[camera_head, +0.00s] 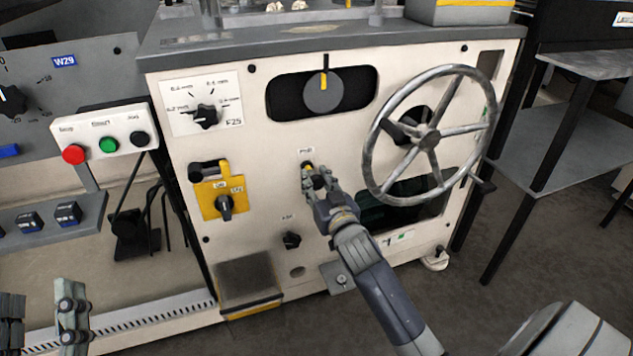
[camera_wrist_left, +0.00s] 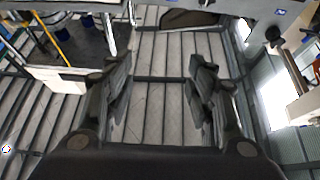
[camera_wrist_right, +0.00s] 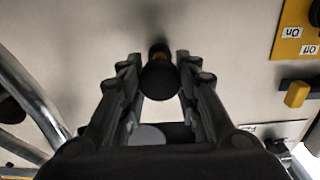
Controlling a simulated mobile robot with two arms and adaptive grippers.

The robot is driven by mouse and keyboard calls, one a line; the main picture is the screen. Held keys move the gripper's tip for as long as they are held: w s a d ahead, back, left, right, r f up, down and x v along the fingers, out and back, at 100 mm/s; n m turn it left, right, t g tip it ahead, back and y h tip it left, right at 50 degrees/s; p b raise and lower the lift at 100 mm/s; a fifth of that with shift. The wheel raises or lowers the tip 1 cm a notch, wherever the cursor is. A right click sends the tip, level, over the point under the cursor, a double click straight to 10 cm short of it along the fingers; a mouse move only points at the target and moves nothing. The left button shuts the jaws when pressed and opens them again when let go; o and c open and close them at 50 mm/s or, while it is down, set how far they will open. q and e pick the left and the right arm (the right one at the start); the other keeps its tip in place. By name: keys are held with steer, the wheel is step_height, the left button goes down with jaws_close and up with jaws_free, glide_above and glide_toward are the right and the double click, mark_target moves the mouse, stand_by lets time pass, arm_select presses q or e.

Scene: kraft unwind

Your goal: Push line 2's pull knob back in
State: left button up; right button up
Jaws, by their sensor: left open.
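A small dark pull knob with a yellow collar (camera_head: 307,166) is on the cream machine front, under a small label too small to read. In the right wrist view the knob (camera_wrist_right: 160,80) lies between the two fingers, with its yellow collar on the panel side. My right gripper (camera_head: 317,177) is at this knob, its fingers close along both sides and seemingly closed on it. The fingers partly hide the knob in the head view.
A large spoked handwheel (camera_head: 428,137) stands out to the right of the knob. A button box (camera_head: 105,145) is further left.

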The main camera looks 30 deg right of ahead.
mark_target(311, 173)
jaws_close()
steer(key=shift+w+r, duration=0.1)
steer(key=shift+w, duration=0.05)
arm_select(q)
steer(key=f+g, duration=0.1)
steer(key=w+f+g+y+p, duration=0.1)
steer(key=f, duration=0.1)
steer(key=shift+w+a+f, duration=0.1)
steer(key=shift+w+f, duration=0.05)
steer(key=shift+f, duration=0.15)
arm_select(e)
steer(key=x, duration=0.3)
steer(key=shift+d+r, duration=0.1)
steer(key=o, duration=0.7)
jaws_free()
steer(key=shift+c, duration=0.2)
steer(key=shift+o, duration=0.8)
steer(key=shift+w, duration=0.15)
arm_select(q)
steer(key=shift+w, duration=0.15)
